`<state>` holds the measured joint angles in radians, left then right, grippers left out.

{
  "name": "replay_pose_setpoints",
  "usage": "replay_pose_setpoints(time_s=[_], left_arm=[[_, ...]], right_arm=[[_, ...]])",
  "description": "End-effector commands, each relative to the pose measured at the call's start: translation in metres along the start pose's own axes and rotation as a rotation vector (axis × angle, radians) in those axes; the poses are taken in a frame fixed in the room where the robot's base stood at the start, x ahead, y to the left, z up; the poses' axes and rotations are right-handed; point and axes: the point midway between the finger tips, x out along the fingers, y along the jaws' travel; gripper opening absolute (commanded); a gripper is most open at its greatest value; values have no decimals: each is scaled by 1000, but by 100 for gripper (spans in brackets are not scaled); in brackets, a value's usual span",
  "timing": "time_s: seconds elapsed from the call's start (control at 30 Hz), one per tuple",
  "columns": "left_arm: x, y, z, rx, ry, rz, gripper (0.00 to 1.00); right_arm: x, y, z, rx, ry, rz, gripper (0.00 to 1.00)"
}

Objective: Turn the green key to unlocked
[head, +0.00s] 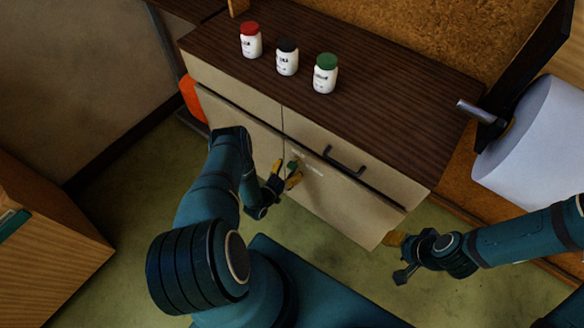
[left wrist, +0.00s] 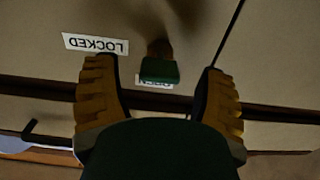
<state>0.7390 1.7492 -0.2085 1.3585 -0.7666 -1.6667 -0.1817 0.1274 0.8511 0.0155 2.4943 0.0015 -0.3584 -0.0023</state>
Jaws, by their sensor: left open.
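The green key (head: 293,165) is on the front of the cabinet, below the drawers' lower edge. In the left wrist view the green key (left wrist: 160,71) is a small green block on a brownish stem, between my spread fingers with a gap on each side. An upside-down LOCKED label (left wrist: 95,43) is left of it; a second label (left wrist: 154,84), partly hidden by the key, cannot be fully read. My left gripper (head: 281,182) is open around the key. My right gripper (head: 396,254) is away from it, near the cabinet's lower right corner; its opening is unclear.
Three white jars with a red lid (head: 251,41), a black lid (head: 287,58) and a green lid (head: 325,74) stand on the dark cabinet top (head: 380,110). A dark drawer handle (head: 345,161) sticks out right of the key. A large paper roll (head: 540,140) is at the right.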

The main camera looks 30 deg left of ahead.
Motion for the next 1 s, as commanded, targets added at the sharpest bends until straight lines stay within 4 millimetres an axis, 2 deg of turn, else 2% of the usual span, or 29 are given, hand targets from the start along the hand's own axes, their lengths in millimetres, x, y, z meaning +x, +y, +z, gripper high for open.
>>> replay_pose_setpoints(time_s=[0.2,0.5,0.57,0.7,1.0], left_arm=[[15,0,0,0,0,0,71],[16,0,0,-1,-1,0,72],[16,0,0,-1,-1,0,51],[16,0,0,-1,-1,0,3],[16,0,0,-20,-1,-1,2]], right_arm=[[3,1,0,0,2,0,47],[3,1,0,0,2,0,47],[3,1,0,0,2,0,47],[3,1,0,0,2,0,47],[3,1,0,0,2,0,47]])
